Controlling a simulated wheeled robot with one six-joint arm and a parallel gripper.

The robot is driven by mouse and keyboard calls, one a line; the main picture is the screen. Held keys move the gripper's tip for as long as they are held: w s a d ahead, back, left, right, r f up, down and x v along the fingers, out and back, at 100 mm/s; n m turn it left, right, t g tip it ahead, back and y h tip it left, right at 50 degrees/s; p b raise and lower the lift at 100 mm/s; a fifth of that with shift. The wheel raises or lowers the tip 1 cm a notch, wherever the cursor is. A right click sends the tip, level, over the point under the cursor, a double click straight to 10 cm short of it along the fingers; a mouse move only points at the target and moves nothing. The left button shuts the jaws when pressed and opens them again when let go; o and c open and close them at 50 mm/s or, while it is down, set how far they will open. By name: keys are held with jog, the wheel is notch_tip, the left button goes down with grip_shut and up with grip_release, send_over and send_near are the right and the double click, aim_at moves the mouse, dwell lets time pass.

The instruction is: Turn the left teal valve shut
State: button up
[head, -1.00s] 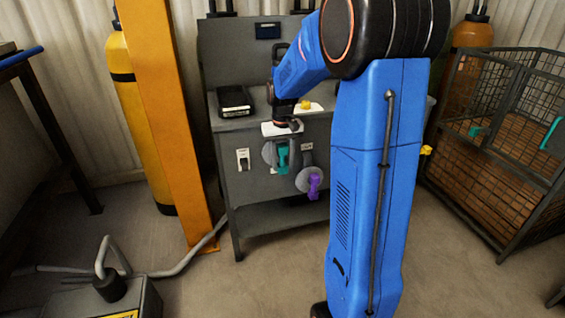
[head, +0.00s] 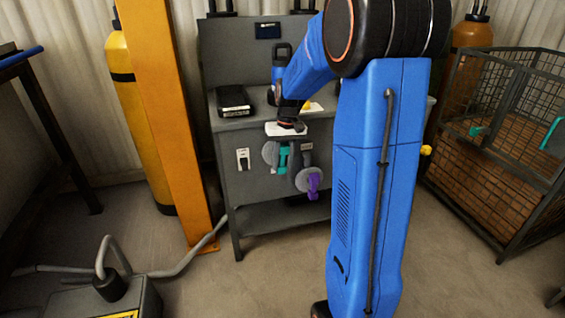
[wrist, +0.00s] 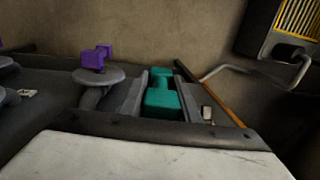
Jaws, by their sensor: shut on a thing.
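The left teal valve (wrist: 162,97) is on the front of the grey bench. In the wrist view its teal handle sits between the two grey fingers of my gripper (wrist: 160,100). The jaws are shut on it. In the head view, my gripper (head: 285,146) reaches down in front of the bench, and the teal handle (head: 284,153) shows only in part between the fingers. How far the valve is turned is hard to tell.
A purple-handled valve (head: 313,182) is close by, lower right; it shows left in the wrist view (wrist: 94,60). A black device (head: 233,101) lies on the bench top. An orange post (head: 165,110) stands left. A wire crate (head: 510,150) stands right. My arm hides the bench's right part.

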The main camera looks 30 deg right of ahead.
jog(key=t+y, duration=0.1)
jog(key=y, duration=0.5)
jog(key=shift+a+t+y, duration=0.15)
jog(key=shift+t+y, duration=0.15)
jog(key=shift+t, duration=0.1)
jog(key=y, duration=0.2)
jog(key=t+y, duration=0.1)
jog(key=y, duration=0.1)
jog(key=shift+w+a+r, duration=0.15)
jog(key=shift+r, duration=0.05)
jog(key=shift+a+r+t+y, duration=0.1)
jog(key=shift+t+y, duration=0.3)
jog(key=shift+y, duration=0.8)
jog(key=o, duration=0.8)
jog(key=shift+c, duration=0.2)
